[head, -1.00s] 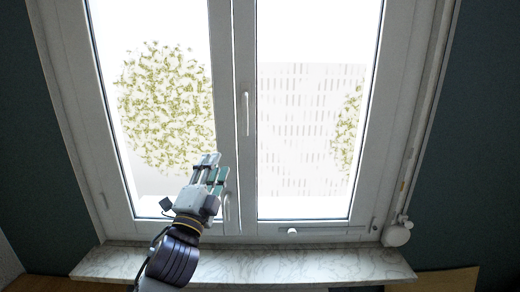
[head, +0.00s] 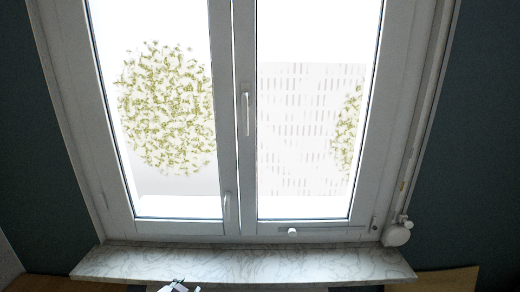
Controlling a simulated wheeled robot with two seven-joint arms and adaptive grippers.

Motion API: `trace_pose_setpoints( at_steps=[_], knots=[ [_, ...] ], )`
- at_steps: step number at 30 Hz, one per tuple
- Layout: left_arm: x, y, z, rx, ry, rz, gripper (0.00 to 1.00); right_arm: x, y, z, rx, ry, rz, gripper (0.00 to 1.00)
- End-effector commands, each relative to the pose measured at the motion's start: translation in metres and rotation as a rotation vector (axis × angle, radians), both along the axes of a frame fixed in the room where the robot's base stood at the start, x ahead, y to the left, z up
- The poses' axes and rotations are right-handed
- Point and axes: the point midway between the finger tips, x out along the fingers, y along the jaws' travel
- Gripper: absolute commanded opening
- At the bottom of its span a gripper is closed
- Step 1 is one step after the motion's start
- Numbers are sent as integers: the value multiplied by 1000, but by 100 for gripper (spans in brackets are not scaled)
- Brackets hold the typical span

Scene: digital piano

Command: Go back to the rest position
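Only a small tip of my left gripper (head: 178,287) shows at the bottom edge of the head view, below the front edge of the window sill. The rest of it and its arm are cut off by the frame, so I cannot tell whether it is open or shut. No object shows in it. My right gripper is not in view. The digital piano cannot be made out.
A closed white-framed window (head: 244,180) with two handles fills the middle. Below it is a bare marble sill (head: 250,265). A white strap winder (head: 397,235) sits at the right. Brown wooden surfaces, including one at the right (head: 440,281), show along the bottom.

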Motion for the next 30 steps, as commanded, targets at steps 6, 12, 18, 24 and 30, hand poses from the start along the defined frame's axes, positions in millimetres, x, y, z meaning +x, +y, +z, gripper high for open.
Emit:
trace_pose_setpoints(
  at_steps=[6, 12, 18, 24, 30],
  knots=[
    [-61, 8, -57, -113, 244, 102, 37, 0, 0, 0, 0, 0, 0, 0],
    [-103, 11, -85, -173, 394, 172, 37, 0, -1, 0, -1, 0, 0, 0],
    [-135, 12, -101, -210, 500, 223, 37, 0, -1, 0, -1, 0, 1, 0],
    [-155, 13, -116, -233, 573, 258, 37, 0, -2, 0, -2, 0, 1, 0],
    [-148, 12, -139, -230, 577, 257, 37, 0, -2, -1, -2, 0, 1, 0]
  ],
)
